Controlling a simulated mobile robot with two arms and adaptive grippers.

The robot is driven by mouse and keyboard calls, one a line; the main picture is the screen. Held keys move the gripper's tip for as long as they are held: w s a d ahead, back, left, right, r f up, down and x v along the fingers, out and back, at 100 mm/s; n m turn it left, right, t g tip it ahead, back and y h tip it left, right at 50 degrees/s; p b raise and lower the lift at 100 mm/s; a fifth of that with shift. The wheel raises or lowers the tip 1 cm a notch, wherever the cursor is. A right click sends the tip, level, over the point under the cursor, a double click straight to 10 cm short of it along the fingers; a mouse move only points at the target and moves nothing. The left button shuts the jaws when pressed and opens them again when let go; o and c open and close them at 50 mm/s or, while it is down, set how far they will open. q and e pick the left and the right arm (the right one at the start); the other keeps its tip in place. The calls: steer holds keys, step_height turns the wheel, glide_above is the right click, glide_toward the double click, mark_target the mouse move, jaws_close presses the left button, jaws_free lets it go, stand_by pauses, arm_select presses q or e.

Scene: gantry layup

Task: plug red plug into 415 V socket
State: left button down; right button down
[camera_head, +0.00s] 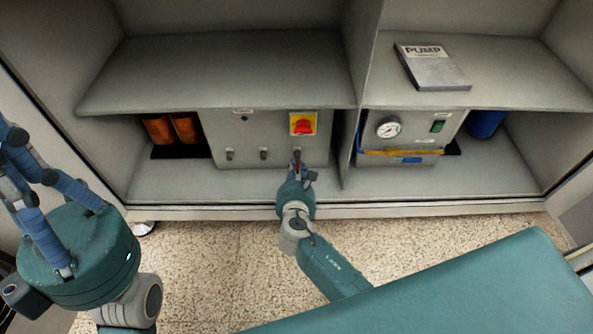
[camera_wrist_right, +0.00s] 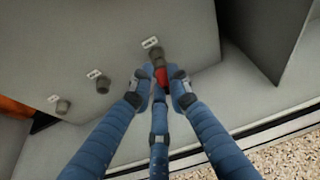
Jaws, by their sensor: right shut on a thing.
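The red plug (camera_wrist_right: 161,76) is between the blue fingers of my right gripper (camera_wrist_right: 162,85), which is shut on it. In the wrist view the plug lines up with the rightmost grey socket (camera_wrist_right: 156,56) and overlaps its lower edge; I cannot tell whether it is inserted. The label above that socket is too small to read. In the head view my right gripper (camera_head: 298,163) is at the lower right of the grey panel (camera_head: 270,143), with a little red showing at its tips. My left gripper (camera_head: 16,165) is at the far left, away from the panel, its fingers apart and empty.
Two other sockets (camera_head: 264,153) (camera_head: 230,154) sit left on the panel. A red-and-yellow switch (camera_head: 303,123) is above. A divider (camera_head: 348,150) stands close on the right, with a gauge unit (camera_head: 405,130) beyond. A PUMP binder (camera_head: 432,68) lies on the upper shelf (camera_head: 500,75).

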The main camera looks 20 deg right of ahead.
steer(key=shift+w+d, duration=0.2)
steer(key=shift+w, duration=0.35)
steer(key=c, duration=1.6)
jaws_free()
steer(key=v, duration=1.2)
steer(key=shift+a+r, duration=0.1)
